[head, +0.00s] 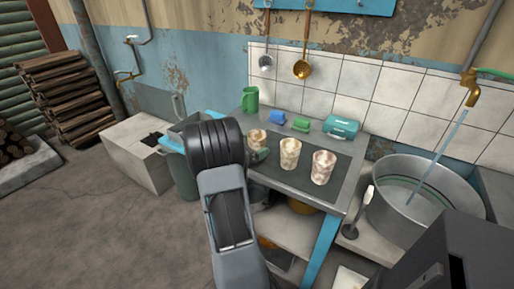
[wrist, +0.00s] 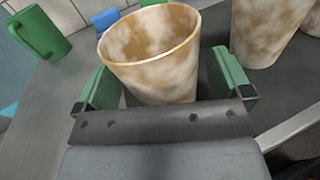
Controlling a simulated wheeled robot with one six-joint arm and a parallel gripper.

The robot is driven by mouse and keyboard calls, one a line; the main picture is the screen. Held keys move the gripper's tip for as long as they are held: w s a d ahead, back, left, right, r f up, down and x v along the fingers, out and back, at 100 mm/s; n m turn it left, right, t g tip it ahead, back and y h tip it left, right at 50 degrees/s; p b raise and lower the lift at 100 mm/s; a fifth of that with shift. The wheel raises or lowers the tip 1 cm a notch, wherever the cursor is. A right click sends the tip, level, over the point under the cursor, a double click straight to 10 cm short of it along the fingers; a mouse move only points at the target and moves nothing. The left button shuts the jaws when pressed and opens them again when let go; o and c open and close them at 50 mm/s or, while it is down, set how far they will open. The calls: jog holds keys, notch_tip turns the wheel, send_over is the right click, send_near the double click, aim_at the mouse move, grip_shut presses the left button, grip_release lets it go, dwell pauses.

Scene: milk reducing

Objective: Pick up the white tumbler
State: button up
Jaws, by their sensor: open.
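Three tumblers, mottled white and brown, stand upright in a row on the grey table: a left one (head: 257,138), a middle one (head: 290,154) and a right one (head: 323,167). None is plain white, so I cannot tell which is the white tumbler. My gripper (head: 258,153) is at the left tumbler, largely hidden by my arm in the head view. In the wrist view my gripper (wrist: 165,85) is open, with green fingers on either side of the left tumbler (wrist: 150,55). Gaps show beside its wall. The tumbler's base is hidden behind the gripper's dark bar.
The table (head: 330,196) also holds a green mug (head: 251,99), a blue item (head: 278,118), a green item (head: 301,124) and a teal box (head: 341,127) behind the tumblers. A metal basin (head: 385,215) under running water stands to the right.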

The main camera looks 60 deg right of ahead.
jog(key=shift+s+d, duration=0.15)
jog(key=shift+d, duration=0.3)
jog(key=shift+c, duration=0.4)
jog(key=c, duration=1)
jog(key=shift+o, duration=0.2)
